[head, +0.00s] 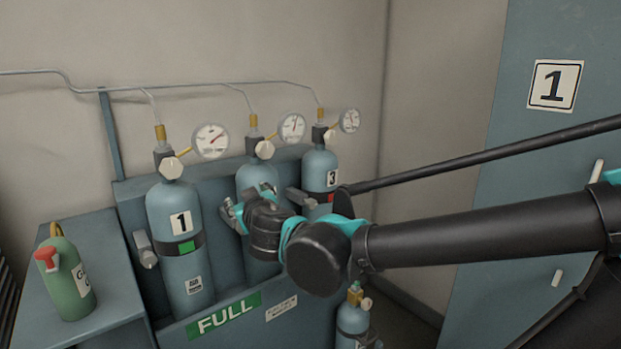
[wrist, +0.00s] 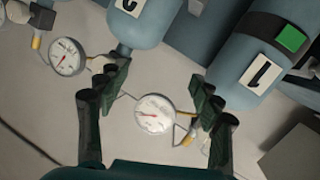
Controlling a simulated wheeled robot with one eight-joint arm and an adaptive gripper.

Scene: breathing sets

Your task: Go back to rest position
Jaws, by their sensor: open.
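My gripper (head: 236,215) is in front of the middle blue cylinder (head: 257,179) in the head view and hides part of it. In the wrist view my gripper (wrist: 158,88) has its two dark green fingers apart, with nothing held between them. Cylinder 1 (head: 172,213) stands to its left with a green tag, and cylinder 3 (head: 320,168) to its right with a red tag. The wrist view shows cylinder 1 (wrist: 265,60) at upper right and the middle cylinder (wrist: 140,22) at the top. Whether a finger touches a cylinder I cannot tell.
Pressure gauges (head: 210,141) and thin pipes sit above the rack (head: 150,187), marked FULL. A green canister (head: 66,276) stands on a side cabinet (head: 75,240) at left. A smaller cylinder (head: 353,318) stands low at right. A blue door (head: 540,150) marked 1 is behind my arm.

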